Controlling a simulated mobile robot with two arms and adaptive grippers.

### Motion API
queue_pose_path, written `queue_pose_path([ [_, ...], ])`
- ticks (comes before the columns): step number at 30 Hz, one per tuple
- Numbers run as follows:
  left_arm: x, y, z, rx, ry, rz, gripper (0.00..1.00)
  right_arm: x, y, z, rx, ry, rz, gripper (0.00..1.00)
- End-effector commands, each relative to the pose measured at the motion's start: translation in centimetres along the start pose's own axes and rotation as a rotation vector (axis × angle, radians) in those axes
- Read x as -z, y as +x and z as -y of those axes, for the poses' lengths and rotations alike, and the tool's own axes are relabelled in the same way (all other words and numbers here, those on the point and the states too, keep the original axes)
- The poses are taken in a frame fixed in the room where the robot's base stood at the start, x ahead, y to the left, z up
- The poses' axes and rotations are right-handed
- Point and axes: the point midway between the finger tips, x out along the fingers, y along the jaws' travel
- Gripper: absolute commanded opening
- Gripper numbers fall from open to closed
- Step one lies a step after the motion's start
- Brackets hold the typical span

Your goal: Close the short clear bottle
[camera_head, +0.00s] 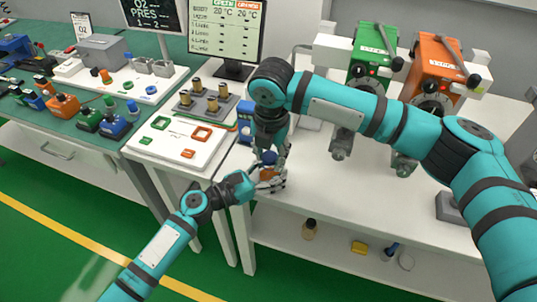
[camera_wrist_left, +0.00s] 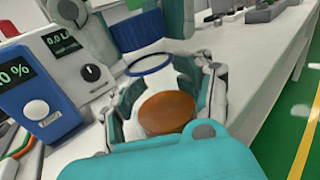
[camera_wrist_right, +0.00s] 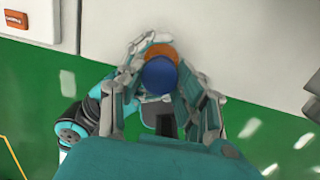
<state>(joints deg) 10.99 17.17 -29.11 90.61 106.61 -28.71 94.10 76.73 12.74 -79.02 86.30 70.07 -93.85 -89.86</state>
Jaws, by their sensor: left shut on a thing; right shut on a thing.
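The short clear bottle shows orange-brown contents in the head view (camera_head: 267,176) and in the left wrist view (camera_wrist_left: 167,113). My left gripper (camera_head: 272,182) is shut around the bottle, and its fingers flank it in the left wrist view (camera_wrist_left: 167,95). A dark blue round cap (camera_head: 269,158) is at the bottle's top; it also shows in the right wrist view (camera_wrist_right: 160,75), in front of the orange. My right gripper (camera_head: 272,150) points down from above, shut on the cap. I cannot tell whether the cap is seated; a blue ring (camera_wrist_left: 149,65) shows beyond the orange in the left wrist view.
The white bench (camera_head: 305,185) carries a green vaporizer (camera_head: 368,62) and an orange vaporizer (camera_head: 432,70) at right. A blue device (camera_wrist_left: 42,95) stands close beside my left gripper. A small bottle (camera_head: 309,229) and a yellow block (camera_head: 358,247) are on the lower shelf.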

Motion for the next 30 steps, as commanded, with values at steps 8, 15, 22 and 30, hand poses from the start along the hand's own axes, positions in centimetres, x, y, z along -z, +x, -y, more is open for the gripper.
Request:
queue_pose_path([
  [8, 0.06, -0.02, 0.03, 0.000, -0.001, -0.001, 0.00, -0.08, -0.18, 0.12, -0.049, 0.001, 0.002, 0.06],
  [15, 0.09, -0.04, 0.01, 0.000, -0.001, -0.002, 0.00, -0.10, -0.17, 0.13, -0.048, 0.001, 0.002, 0.06],
  [22, 0.11, -0.04, 0.02, 0.000, -0.001, -0.002, 0.00, -0.09, -0.06, 0.14, -0.047, 0.001, 0.002, 0.06],
  [30, 0.11, -0.03, 0.06, 0.001, -0.001, -0.002, 0.00, 0.02, 0.45, 0.16, -0.044, 0.000, 0.000, 0.06],
])
